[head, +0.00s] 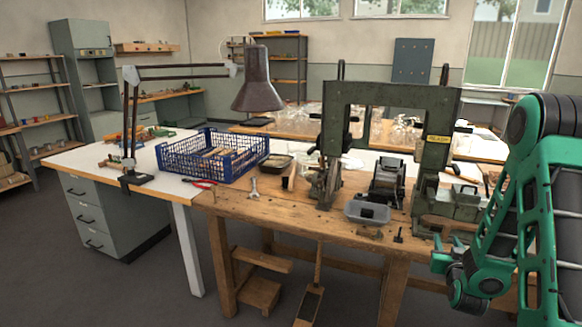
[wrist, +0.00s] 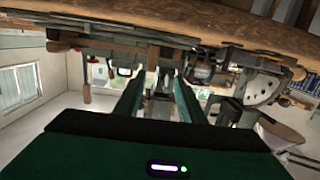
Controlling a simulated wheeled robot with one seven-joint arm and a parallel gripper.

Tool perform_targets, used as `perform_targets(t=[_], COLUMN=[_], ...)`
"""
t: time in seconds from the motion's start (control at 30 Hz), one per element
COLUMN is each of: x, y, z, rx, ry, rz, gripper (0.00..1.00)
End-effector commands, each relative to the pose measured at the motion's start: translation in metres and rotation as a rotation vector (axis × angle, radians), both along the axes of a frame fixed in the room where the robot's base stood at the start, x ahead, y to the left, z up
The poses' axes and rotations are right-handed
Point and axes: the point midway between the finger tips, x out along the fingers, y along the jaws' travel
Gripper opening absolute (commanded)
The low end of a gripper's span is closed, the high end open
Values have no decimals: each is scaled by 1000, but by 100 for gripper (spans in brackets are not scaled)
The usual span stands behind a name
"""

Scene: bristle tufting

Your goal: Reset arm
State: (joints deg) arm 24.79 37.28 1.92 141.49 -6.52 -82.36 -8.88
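My green arm with black joints stands at the right edge of the head view, folded in front of the wooden workbench (head: 290,222). My gripper (head: 445,252) is low at the bench's front right edge, below the green machine frame. In the wrist view, my gripper (wrist: 158,88) shows two green fingers spread apart with a gap between them. I see nothing held in the gap. The wrist picture is upside down, with the bench edge (wrist: 150,22) along the top.
The green press frame (head: 436,160), a grinder-like machine (head: 388,180) and a grey tray (head: 367,212) stand on the bench near my arm. A blue crate (head: 200,162) and a lamp (head: 257,85) are farther left. Open floor (head: 110,285) lies at front left.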

Motion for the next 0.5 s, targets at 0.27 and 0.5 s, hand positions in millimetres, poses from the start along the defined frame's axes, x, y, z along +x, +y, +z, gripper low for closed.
perform_targets(t=[0.27, 0.5], x=[-19, -71], y=[9, 15], z=[18, 32], rx=[54, 130], ry=[278, 527], rz=[48, 28], gripper=[36, 36])
